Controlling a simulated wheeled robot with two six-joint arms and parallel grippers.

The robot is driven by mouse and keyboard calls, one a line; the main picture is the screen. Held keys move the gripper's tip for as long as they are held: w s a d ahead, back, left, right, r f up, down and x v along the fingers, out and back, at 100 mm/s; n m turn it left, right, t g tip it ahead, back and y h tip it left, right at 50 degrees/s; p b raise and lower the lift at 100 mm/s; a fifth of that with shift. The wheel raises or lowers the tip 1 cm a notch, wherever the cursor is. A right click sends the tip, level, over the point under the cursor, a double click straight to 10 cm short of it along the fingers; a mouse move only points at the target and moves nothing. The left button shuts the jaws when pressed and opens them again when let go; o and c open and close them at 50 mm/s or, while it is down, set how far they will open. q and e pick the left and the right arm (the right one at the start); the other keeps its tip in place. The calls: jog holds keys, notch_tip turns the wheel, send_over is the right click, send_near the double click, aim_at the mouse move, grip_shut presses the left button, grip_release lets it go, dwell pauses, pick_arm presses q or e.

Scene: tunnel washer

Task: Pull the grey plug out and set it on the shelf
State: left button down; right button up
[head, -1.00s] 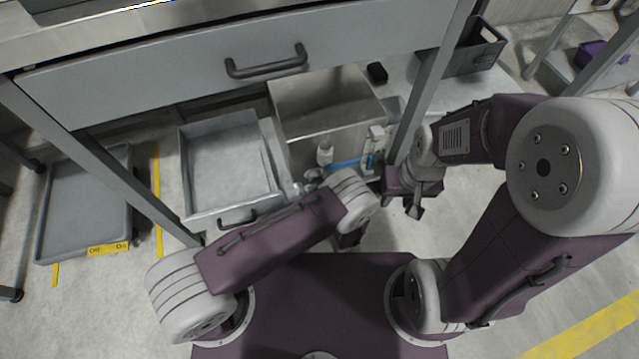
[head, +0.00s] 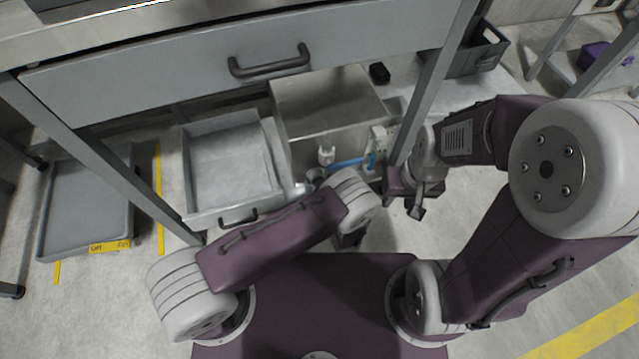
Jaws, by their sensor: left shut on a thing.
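A metal box (head: 325,105) stands under the bench, with a small pale fitting (head: 326,155) low on its front and a blue hose (head: 348,162) beside it. My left gripper (head: 308,183) is at the foot of the box's front, just below the fitting, partly hidden behind my own arm. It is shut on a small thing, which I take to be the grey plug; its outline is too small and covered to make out. My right gripper (head: 403,208) hangs right of the box, near the bench leg. It looks open and empty, with its fingertips apart.
A grey bench with a closed drawer (head: 200,75) spans above, its legs (head: 430,100) close to my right arm. A grey tray (head: 85,205) lies on the floor further left. A dark crate (head: 475,55) sits back right.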

pick_arm(q)
jog(key=shift+s, duration=0.1)
jog(key=s+d+p, duration=0.1)
jog(key=s+d, duration=0.1)
jog(key=s, duration=0.6)
jog(key=shift+s+d, duration=0.25)
jog(key=shift+s, duration=0.05)
dwell(1.3)
jog(key=w, duration=0.1)
jog(key=w+a, duration=0.1)
jog(key=w, duration=0.1)
jog(key=shift+w+f, duration=0.1)
jog(key=shift+w, duration=0.1)
dwell(0.3)
